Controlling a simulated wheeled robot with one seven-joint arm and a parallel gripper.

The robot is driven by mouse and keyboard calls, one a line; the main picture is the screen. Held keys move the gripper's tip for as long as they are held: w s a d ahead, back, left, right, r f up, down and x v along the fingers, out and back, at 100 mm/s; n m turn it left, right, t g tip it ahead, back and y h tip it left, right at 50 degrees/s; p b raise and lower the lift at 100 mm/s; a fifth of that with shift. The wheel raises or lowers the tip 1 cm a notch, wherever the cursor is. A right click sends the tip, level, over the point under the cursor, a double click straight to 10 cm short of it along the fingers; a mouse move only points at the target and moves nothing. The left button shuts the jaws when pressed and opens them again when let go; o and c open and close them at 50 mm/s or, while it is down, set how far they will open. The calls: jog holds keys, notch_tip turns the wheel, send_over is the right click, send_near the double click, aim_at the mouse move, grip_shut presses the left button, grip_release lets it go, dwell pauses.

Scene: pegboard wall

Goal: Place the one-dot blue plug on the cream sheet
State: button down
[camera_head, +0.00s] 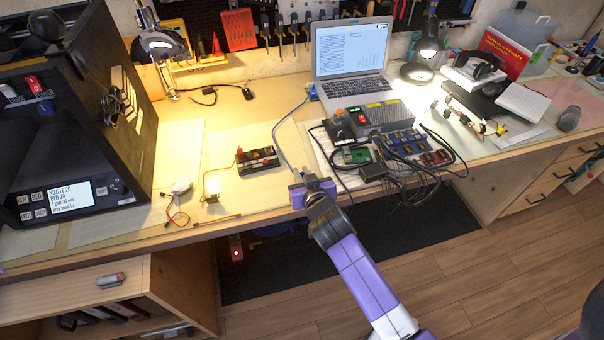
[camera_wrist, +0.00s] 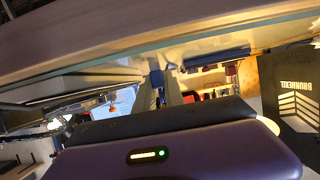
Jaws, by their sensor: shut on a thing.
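My gripper (camera_head: 298,188) is at the front edge of the desk, left of the cluster of devices. In the wrist view my gripper (camera_wrist: 163,82) is shut on a small blue thing, the blue plug (camera_wrist: 156,77). Its dot marking is too small to read. The head view does not show the plug clearly at the jaws. A thin blue cable (camera_head: 279,138) runs from near the laptop down towards my gripper. A pale cream sheet (camera_head: 180,150) appears to lie on the left part of the desk; its edges are hard to make out.
A black box-shaped machine (camera_head: 75,120) stands at left. A small dark device (camera_head: 258,159) and loose wires (camera_head: 176,210) lie left of my gripper. A laptop (camera_head: 352,60), a grey box (camera_head: 376,118) and cables crowd the right. The desk between is mostly clear.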

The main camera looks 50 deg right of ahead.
jog(key=c, duration=1.4)
grip_release()
jog(key=shift+c, duration=0.2)
jog(key=shift+r, duration=0.15)
jog(key=s+a+r+n+t+y, duration=0.1)
jog(key=s+a+r+n+y, duration=0.25)
jog(key=s+a, duration=0.85)
jog(key=s+a+r+n+t+y, duration=0.2)
jog(key=s+a+r, duration=0.2)
jog(key=s+a, duration=0.7)
jog(key=s+r+n+y, duration=0.1)
jog(key=s+r+y, duration=0.1)
jog(key=s+r, duration=0.3)
jog(key=s, duration=0.3)
jog(key=shift+s+d+r+t, duration=0.25)
jog(key=shift+s+r+t, duration=0.05)
jog(key=shift+s+r, duration=0.05)
